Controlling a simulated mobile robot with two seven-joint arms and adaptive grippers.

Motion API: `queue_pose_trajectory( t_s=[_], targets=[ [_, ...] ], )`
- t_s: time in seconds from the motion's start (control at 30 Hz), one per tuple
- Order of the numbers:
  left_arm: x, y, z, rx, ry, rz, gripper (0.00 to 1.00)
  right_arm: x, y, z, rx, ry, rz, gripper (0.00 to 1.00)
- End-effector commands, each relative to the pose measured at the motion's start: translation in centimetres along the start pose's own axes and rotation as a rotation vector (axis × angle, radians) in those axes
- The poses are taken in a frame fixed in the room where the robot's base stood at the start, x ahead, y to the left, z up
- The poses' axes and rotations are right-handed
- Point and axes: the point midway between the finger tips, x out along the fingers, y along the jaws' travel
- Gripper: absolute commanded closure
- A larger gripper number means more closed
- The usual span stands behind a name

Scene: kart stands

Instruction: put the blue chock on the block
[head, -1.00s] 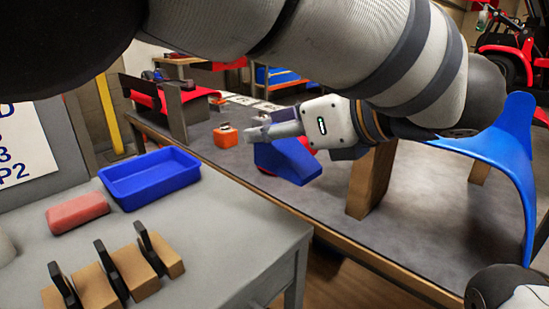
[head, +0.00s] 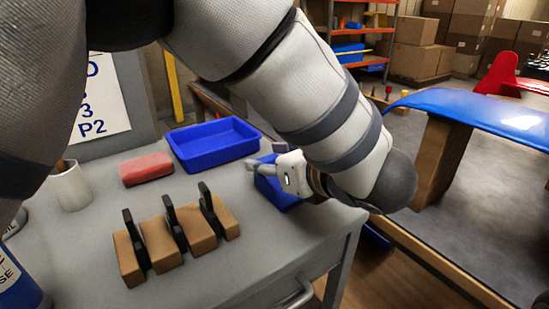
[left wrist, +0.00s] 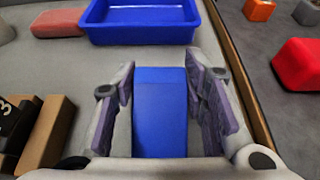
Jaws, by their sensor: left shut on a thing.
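The blue chock (head: 277,193) is at the right side of the grey table, in my left gripper (head: 264,168). In the left wrist view the chock (left wrist: 160,115) fills the space between the two fingers of the gripper (left wrist: 160,72), which is shut on it. I cannot tell whether the chock touches the tabletop. Wooden blocks (head: 200,235) with upright black plates stand in a row on the table, left of and nearer than the gripper. Part of a block (left wrist: 47,130) shows at the left of the wrist view. My right gripper is not in view.
A blue tray (head: 212,160) lies just behind the chock, with a red brick-like piece (head: 147,169) to its left. A white cup (head: 70,187) stands farther left. A curved blue panel (head: 480,108) rests on a wooden support (head: 437,165) over the grey bench at right.

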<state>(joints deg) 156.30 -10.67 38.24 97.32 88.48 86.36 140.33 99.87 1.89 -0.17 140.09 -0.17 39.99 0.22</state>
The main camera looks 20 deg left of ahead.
Motion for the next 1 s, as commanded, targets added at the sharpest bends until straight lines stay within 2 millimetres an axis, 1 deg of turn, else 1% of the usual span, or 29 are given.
queue_pose_trajectory(
  t_s=[0.07,0.1,0.13,0.17,0.47,0.53,0.57,0.67,0.7,0.8,0.9,1.0],
  targets=[
    [0.1,0.0,-0.3,0.001,0.000,0.000,0.91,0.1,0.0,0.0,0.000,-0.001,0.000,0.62],
    [0.1,0.0,-0.2,0.000,0.000,0.000,0.52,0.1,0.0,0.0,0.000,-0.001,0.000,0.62],
    [0.1,0.0,-0.2,0.000,0.000,0.000,0.45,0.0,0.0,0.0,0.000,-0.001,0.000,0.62],
    [0.1,0.0,-0.2,0.000,0.000,0.000,0.41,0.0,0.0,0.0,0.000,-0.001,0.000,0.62],
    [0.0,0.0,0.0,0.000,-0.001,0.000,0.41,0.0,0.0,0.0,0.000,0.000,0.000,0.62],
    [-0.8,-0.1,0.2,0.000,-0.001,-0.001,0.41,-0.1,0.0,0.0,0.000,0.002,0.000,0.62],
    [-1.4,-0.1,0.2,0.000,-0.002,-0.002,0.41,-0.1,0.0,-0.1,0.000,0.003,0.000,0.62],
    [-4.0,-0.1,0.2,0.000,-0.003,-0.004,0.41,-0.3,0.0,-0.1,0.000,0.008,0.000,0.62],
    [-5.2,-0.1,0.2,0.000,-0.003,-0.003,0.41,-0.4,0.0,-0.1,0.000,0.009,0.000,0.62],
    [-7.9,-0.1,0.2,0.000,-0.002,-0.004,0.41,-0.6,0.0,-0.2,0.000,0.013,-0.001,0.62],
    [-10.1,-0.1,0.2,0.000,-0.002,-0.002,0.41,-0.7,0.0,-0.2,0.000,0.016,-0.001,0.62],
    [-11.4,-0.1,0.1,0.000,-0.002,0.000,0.41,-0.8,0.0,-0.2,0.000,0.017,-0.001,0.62]
  ],
)
